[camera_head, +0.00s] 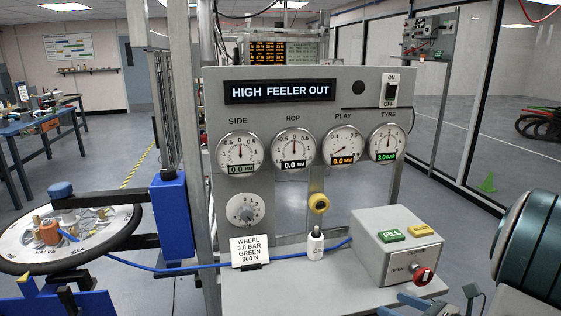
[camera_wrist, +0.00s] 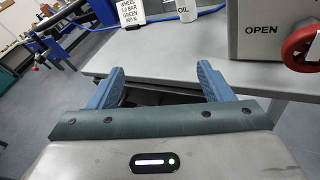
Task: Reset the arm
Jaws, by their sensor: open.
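My gripper (camera_wrist: 161,70) is open in the wrist view, its two blue fingers spread with nothing between them. The fingers point toward the front edge of the grey bench (camera_wrist: 150,62). In the head view the gripper (camera_head: 438,294) is at the bottom right, in front of the bench edge and below the grey control box (camera_head: 395,262). Part of my arm (camera_head: 530,245) fills the right edge. The fingers look apart from the box and its red knob (camera_head: 424,276), which also shows in the wrist view (camera_wrist: 301,45).
A gauge panel (camera_head: 275,200) reading "HIGH FEELER OUT" stands behind the bench. An oil bottle (camera_head: 315,243) and a wheel card (camera_head: 249,252) stand on the bench. A wheel (camera_head: 20,240) lies on a blue stand at left. A blue hose (camera_head: 190,267) crosses between them.

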